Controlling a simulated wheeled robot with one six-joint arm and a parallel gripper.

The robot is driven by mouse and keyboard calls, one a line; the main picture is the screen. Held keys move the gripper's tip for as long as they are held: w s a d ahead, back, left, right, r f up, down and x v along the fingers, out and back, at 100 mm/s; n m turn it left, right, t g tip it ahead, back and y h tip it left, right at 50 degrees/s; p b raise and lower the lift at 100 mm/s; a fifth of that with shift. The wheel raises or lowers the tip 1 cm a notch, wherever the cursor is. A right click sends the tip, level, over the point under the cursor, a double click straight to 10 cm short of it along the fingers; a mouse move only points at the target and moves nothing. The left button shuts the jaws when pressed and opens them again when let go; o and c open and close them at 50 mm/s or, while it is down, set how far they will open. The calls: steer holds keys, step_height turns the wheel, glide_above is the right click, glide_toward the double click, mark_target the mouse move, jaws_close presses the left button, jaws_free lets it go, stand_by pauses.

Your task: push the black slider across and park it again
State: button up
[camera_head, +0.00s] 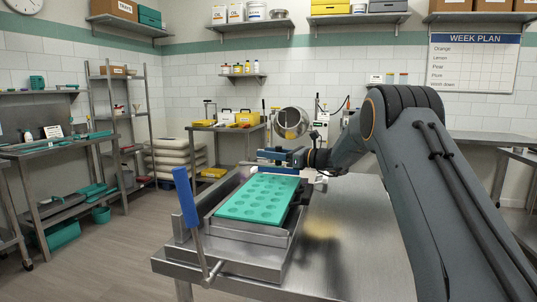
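A teal mould with rows of round cavities (258,199) lies in a steel bed (222,232) on the steel table. A lever with a blue handle (185,198) stands at the bed's front left corner. My arm comes in from the right, and my gripper (303,165) is at the far end of the mould, beside a low blue and white crosspiece (272,155). Dark parts crowd together there, and I cannot tell the black slider from them. The fingertips are too small and covered to show whether they are open or touching anything.
The steel table top (345,250) is clear to the right of the bed. A round metal drum (290,123) stands behind the mould. A side table with yellow boxes (247,118) is further back, and shelving with teal trays (92,193) is at the left.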

steer(key=shift+b+v, duration=0.35)
steer(key=shift+v, duration=3.55)
